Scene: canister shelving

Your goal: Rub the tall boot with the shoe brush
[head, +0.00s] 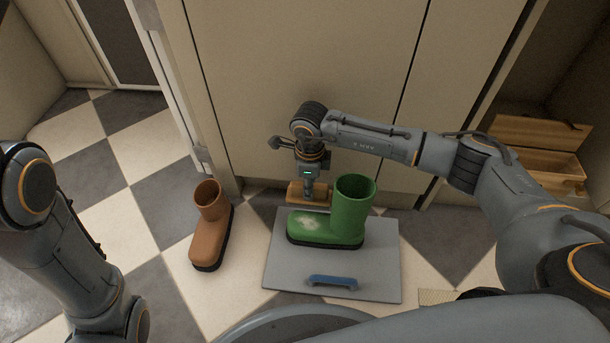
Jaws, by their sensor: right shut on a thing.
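The tall green boot (349,212) stands upright on a grey board, its toe to the left and a pale patch on the toe. My right gripper (309,187) is shut on the shoe brush (296,193), which has a tan wooden body and a pale lower edge. The brush is behind the toe, left of the boot shaft. I cannot tell whether it touches the boot. My left arm shows at the left edge, but its gripper is out of view.
The grey board (384,271) lies on the checkered floor, with a blue bar-shaped thing (333,281) at its front. A shorter brown boot (210,225) stands left of the board. Beige cabinet doors (290,70) close off the back. A wooden box (540,150) is at the right.

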